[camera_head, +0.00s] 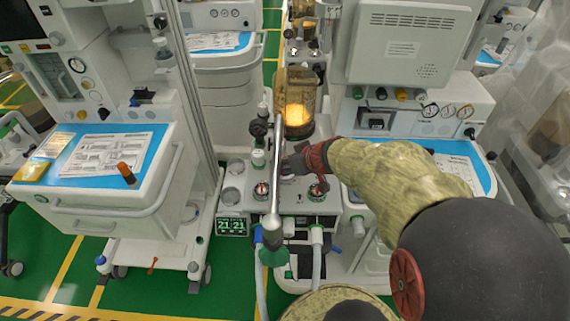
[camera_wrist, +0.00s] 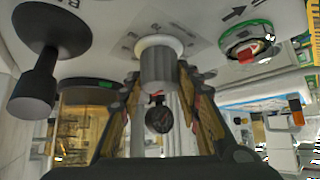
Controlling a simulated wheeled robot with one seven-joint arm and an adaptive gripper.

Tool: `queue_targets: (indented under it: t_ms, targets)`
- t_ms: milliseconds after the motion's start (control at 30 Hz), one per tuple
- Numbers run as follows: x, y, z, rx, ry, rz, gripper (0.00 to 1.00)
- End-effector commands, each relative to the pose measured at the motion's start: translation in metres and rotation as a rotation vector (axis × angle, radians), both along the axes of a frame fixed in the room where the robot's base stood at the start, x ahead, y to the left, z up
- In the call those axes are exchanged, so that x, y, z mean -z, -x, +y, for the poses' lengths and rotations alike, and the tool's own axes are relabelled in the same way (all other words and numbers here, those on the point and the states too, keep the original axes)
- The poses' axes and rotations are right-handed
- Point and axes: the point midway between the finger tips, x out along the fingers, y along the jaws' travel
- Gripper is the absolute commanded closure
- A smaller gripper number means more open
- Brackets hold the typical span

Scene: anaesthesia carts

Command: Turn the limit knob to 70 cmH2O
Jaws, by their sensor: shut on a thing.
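In the wrist view a grey ribbed knob (camera_wrist: 158,68) with a pale collar sticks out of the white panel; I take it for the limit knob. My gripper (camera_wrist: 157,88) has one finger on each side of it and is shut on it. In the head view my gripper (camera_head: 294,163) reaches in from the right to the middle machine's top panel, and it hides most of the knob. The scale marks around the knob are too blurred to read, so its setting cannot be told.
A black knob (camera_wrist: 36,95) stands left of the gripped one in the wrist view, and a green-rimmed gauge (camera_wrist: 246,42) is to the right. In the head view a metal pole (camera_head: 277,165) and an amber canister (camera_head: 297,118) stand close to my gripper. A display (camera_head: 231,227) sits lower left.

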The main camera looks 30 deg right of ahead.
Motion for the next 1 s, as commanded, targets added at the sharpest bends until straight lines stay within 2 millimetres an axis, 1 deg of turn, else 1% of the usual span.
queue_targets:
  t_ms: [233,667,700,1000]
  targets:
    - [-0.0007,-0.0003,-0.0004,0.054,0.003,-0.001,0.92]
    - [-0.0007,-0.0005,-0.0007,0.061,0.003,-0.001,0.92]
    - [-0.0007,-0.0005,-0.0007,0.061,0.003,-0.001,0.65]
    - [-0.0002,-0.0002,-0.0004,0.061,0.001,0.000,0.48]
